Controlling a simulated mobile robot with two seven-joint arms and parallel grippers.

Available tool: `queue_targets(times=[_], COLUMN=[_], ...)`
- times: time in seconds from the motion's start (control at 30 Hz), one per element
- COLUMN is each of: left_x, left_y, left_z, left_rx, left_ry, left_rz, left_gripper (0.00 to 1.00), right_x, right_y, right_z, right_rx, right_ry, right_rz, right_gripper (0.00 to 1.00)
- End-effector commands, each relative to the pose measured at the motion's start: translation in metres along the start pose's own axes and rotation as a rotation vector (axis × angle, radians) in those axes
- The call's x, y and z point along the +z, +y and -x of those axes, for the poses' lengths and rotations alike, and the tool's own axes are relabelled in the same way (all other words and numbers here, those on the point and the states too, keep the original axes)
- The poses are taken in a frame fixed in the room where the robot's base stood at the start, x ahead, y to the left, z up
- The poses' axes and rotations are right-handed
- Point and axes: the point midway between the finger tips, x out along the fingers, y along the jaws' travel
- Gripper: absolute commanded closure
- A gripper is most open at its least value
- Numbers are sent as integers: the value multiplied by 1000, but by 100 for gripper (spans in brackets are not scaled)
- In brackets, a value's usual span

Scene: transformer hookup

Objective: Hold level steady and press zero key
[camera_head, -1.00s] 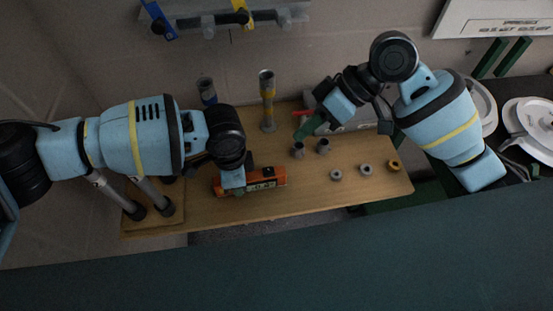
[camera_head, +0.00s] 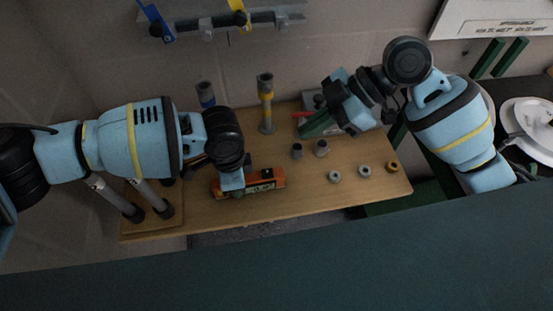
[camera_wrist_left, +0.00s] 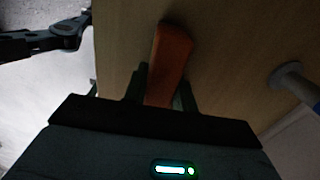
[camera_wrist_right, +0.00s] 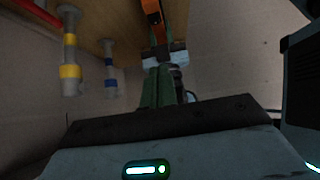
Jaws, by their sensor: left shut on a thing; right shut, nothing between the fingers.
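The orange level (camera_head: 266,180) lies on the wooden board, with a darker display area on its side. My left gripper (camera_head: 236,192) is shut on it near its left end. In the left wrist view the orange level (camera_wrist_left: 169,58) shows between the two fingers. My right gripper (camera_head: 304,132) is shut and empty, above the back right of the board, away from the level. In the right wrist view its green fingers (camera_wrist_right: 158,88) are together, with part of the orange level (camera_wrist_right: 151,8) beyond. I cannot make out the zero key.
The wooden board (camera_head: 222,215) bears two grey cups (camera_head: 322,148), small grey rings (camera_head: 334,177) and an orange ring (camera_head: 393,166). A yellow-banded post (camera_head: 266,105) and a blue-banded post (camera_head: 206,95) stand at the back. A grey box with a red part lies behind the right gripper.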

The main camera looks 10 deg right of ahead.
Motion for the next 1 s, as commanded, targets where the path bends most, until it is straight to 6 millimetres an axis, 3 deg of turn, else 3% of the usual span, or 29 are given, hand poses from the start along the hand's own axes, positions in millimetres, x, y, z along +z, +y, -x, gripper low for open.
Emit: queue_targets(times=[0.27, 0.7, 1.0], left_x=[0, 0, 0], left_y=[0, 0, 0], left_z=[0, 0, 0], left_rx=[-1, -1, -1], left_ry=[1, 1, 1], left_rz=[0, 0, 0], left_gripper=[100, 100, 100], right_x=[-1, 0, 26], right_y=[0, -1, 0], right_z=[-24, -105, -126], right_rx=[-2, -3, -1], right_ry=[2, 2, 0], right_rz=[-1, -2, -3], right_gripper=[100, 100, 100])
